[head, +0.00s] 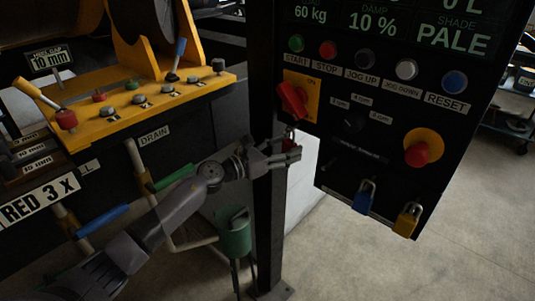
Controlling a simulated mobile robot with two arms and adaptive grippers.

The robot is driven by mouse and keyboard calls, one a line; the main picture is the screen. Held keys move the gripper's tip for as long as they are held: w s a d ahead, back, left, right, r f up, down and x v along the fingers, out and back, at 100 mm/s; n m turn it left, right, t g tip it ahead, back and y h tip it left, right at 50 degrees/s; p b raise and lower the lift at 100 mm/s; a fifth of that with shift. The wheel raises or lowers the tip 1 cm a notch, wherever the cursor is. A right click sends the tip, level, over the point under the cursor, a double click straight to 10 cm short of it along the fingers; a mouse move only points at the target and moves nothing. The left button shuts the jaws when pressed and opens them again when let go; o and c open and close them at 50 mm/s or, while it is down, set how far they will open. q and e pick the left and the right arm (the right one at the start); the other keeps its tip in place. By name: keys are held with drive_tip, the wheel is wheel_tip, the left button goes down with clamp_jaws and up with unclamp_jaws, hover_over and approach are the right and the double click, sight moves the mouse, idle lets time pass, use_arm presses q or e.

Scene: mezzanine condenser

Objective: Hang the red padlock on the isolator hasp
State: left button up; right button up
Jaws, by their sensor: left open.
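The red padlock (288,144) shows as a small red body just below the isolator, at the left edge of the black control panel, partly hidden by my left gripper's fingers. The isolator is a red rotary handle (292,99) on a yellow plate (304,84). The hasp is too small and dark to make out, so I cannot tell whether the shackle is through it. My left gripper (291,152) is open, with its fingertips right at the red padlock. My right gripper is not in view.
A blue padlock (364,197) and a yellow padlock (407,220) hang at the panel's lower edge. A red stop button (416,154) sits above them. A dark post (269,230) stands behind my left wrist. A yellow lever console (130,115) is at left. Floor at lower right is clear.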

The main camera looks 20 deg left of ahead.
use_arm(q)
drive_tip(key=v, duration=1)
drive_tip(key=s+a+f+n+y, duration=0.1)
drive_tip(key=a+f+n+y, duration=0.2)
drive_tip(key=f+n, duration=0.65)
drive_tip(key=a+f+n+y, duration=0.35)
drive_tip(key=f+n, duration=0.25)
drive_tip(key=f, duration=0.6)
drive_tip(key=s+a+f+n+g+y, duration=0.1)
drive_tip(key=s+f+n+y, duration=0.1)
drive_tip(key=s+f+n, duration=0.45)
drive_tip(key=s+a+f+n+g+y, duration=0.1)
drive_tip(key=s+f+n+g, duration=0.15)
drive_tip(key=f, duration=0.75)
drive_tip(key=s+d+f+n+g+y, duration=0.25)
drive_tip(key=s+f+n+g, duration=0.45)
drive_tip(key=s+f, duration=1.15)
drive_tip(key=s+d+f+n+g, duration=0.1)
drive_tip(key=s+d+f+n, duration=0.1)
drive_tip(key=s, duration=0.6)
drive_tip(key=s+d+f+n+g+h, duration=0.1)
drive_tip(key=s+d+f+n, duration=0.2)
drive_tip(key=s, duration=0.5)
drive_tip(key=s+d+f+n+g, duration=0.1)
drive_tip(key=s+d+f+n, duration=0.1)
drive_tip(key=s, duration=0.6)
drive_tip(key=shift+s+d+f+n+h, duration=0.3)
drive_tip(key=shift+d+n, duration=0.4)
drive_tip(key=shift+n, duration=0.35)
drive_tip(key=shift+w+r, duration=0.1)
